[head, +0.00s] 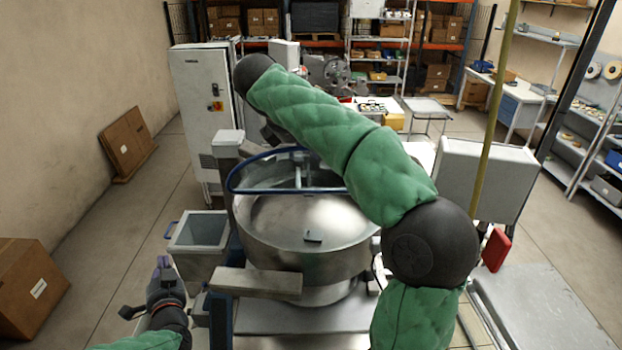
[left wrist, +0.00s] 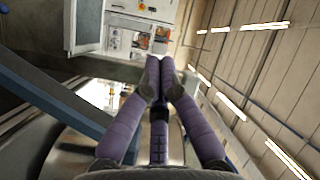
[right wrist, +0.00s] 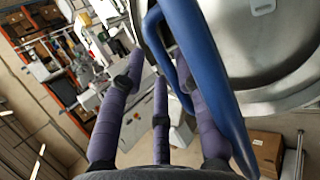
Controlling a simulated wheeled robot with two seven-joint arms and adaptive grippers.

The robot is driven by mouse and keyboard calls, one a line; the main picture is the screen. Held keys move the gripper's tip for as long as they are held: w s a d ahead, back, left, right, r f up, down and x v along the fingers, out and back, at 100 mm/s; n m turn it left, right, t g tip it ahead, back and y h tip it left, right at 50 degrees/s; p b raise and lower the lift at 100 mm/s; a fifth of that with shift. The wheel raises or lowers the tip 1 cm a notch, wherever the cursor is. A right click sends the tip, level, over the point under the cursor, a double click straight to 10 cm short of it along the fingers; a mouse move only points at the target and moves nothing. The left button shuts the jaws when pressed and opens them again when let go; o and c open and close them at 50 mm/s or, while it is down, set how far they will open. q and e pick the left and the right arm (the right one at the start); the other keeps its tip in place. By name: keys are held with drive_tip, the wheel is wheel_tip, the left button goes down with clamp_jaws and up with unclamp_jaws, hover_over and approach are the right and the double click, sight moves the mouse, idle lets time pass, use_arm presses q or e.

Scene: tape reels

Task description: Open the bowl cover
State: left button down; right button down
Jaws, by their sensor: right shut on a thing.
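The round steel mixer bowl (head: 305,268) stands in the middle of the head view. A blue tube frame (head: 240,168) of the bowl cover curves over its far half. A grey domed steel surface with a small dark tab (head: 312,237) shows at the front. In the right wrist view the blue tube (right wrist: 218,85) passes between the fingers of my right gripper (right wrist: 160,75), which is shut on it. My right arm hides that gripper in the head view. My left gripper (head: 162,268) is shut and empty, low at the left, apart from the bowl; its fingertips meet in the left wrist view (left wrist: 159,65).
Cardboard boxes (head: 28,285) lie at the left. A grey platform (head: 550,310) is at the lower right. Shelves line the back.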

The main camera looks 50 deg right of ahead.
use_arm(q)
drive_tip(key=s+d+r+m+t+h, duration=0.25)
drive_tip(key=d+r, duration=0.35)
drive_tip(key=r, duration=0.4)
drive_tip(key=m+g+h, duration=0.3)
drive_tip(key=m+h, duration=0.5)
drive_tip(key=m, duration=0.2)
approach(311, 162)
drive_tip(key=shift+m+h, duration=0.25)
drive_tip(key=x, duration=0.4)
drive_tip(key=f+x, duration=0.1)
drive_tip(key=x, duration=0.1)
drive_tip(key=shift+w+d+r, duration=0.1)
drive_tip(key=shift+w+d, duration=0.1)
drive_tip(key=shift+w, duration=0.15)
use_arm(e)
drive_tip(key=shift+w+d, duration=0.15)
use_arm(q)
drive_tip(key=shift+w+d+r, duration=0.35)
drive_tip(key=shift+d, duration=0.1)
drive_tip(key=shift+r, duration=0.3)
use_arm(e)
drive_tip(key=shift+a+r, duration=0.15)
drive_tip(key=shift+a, duration=0.05)
